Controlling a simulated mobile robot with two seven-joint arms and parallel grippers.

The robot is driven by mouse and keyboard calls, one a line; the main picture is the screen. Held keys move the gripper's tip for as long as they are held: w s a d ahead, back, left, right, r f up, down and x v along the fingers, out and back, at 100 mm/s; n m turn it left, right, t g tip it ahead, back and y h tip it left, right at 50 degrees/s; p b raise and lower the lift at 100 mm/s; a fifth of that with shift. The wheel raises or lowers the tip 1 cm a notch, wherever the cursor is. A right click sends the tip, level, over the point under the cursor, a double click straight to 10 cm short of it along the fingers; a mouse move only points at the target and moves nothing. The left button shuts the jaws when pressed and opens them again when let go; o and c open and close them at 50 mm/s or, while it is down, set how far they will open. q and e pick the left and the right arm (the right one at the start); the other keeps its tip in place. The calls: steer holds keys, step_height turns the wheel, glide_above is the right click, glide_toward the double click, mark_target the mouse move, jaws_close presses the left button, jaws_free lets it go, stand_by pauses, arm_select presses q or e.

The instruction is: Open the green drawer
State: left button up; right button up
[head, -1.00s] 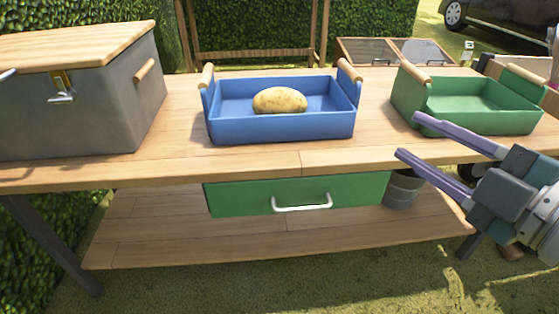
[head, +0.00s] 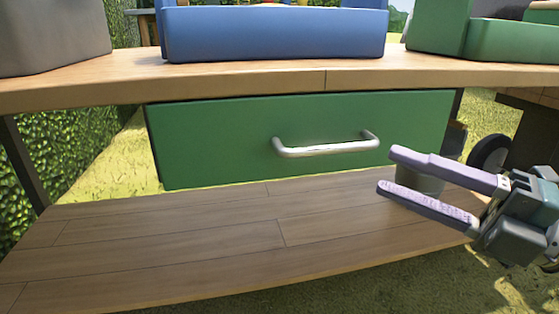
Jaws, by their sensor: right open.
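The green drawer (head: 220,140) sits under the table top and looks shut. Its silver bar handle (head: 325,148) runs across the front, right of the middle. My right gripper (head: 384,171) is open and empty. Its two purple fingers point left, just right of and a little lower than the handle in the picture, and are not around it. My left gripper is not in view.
The wooden table top (head: 250,78) runs above the drawer. On it stand a blue tray (head: 275,35), a green tray (head: 510,42) and a grey box (head: 50,35). A wooden lower shelf (head: 180,245) lies below, bare at left. A grey bucket (head: 425,184) is partly hidden behind my right gripper.

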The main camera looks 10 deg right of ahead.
mark_target(338, 151)
steer(key=b+x, duration=0.3)
steer(key=x, duration=0.6)
steer(key=shift+r, duration=0.1)
jaws_close()
stand_by(1.1)
